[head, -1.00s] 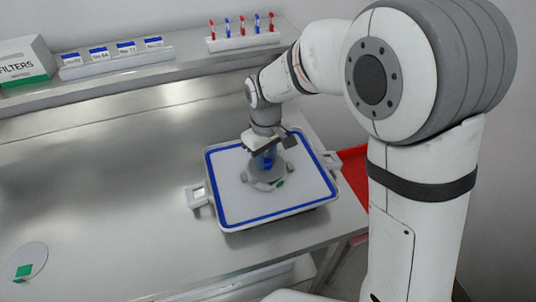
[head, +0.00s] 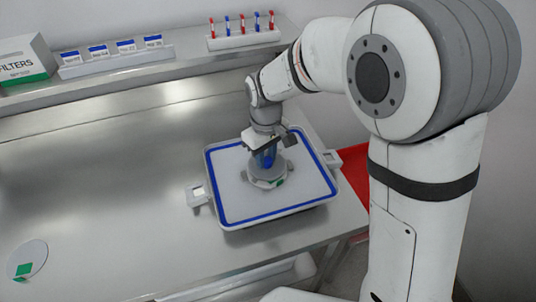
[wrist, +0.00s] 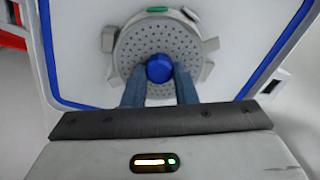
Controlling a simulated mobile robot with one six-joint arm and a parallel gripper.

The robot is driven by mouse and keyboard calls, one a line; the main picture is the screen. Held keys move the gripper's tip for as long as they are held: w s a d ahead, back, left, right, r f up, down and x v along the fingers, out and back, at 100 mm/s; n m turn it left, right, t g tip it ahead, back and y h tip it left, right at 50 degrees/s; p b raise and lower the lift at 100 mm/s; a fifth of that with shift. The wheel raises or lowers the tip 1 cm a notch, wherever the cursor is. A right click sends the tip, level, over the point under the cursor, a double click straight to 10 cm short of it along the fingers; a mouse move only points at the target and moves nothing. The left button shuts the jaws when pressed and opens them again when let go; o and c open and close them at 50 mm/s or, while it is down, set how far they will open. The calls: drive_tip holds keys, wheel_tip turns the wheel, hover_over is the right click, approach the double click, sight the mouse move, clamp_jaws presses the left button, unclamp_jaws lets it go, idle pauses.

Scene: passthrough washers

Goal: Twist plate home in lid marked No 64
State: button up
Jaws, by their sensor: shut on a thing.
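The plate (wrist: 135,45) is a grey round disc with many small holes, several lugs on its rim and a blue centre knob (wrist: 159,68). It lies in the middle of a white lid (head: 232,200) with a blue border, which also shows in the wrist view (wrist: 80,60). My gripper (head: 265,160) points down over the plate. Its fingers (wrist: 160,82) are shut on the knob from both sides. No number on the lid is legible; whether the lugs are seated cannot be told.
Another round disc with a green mark (head: 30,255) lies at the bench's front left. A back shelf holds a filters box (head: 22,62), blue-topped cards (head: 98,52) and a rack of red and blue tubes (head: 243,40). A red surface (head: 355,165) is right of the lid. The bench's middle is clear.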

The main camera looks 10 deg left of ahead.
drive_tip(key=shift+f, duration=0.2)
drive_tip(key=shift+f+b, duration=0.4)
drive_tip(key=shift+b, duration=0.05)
drive_tip(key=shift+f+b, duration=0.5)
drive_tip(key=shift+f, duration=0.15)
idle(0.4)
drive_tip(key=m, duration=0.4)
drive_tip(key=shift+m, duration=0.3)
drive_tip(key=m, duration=0.4)
drive_tip(key=shift+d, duration=0.1)
drive_tip(key=o, duration=1.1)
drive_tip(key=shift+o, duration=0.2)
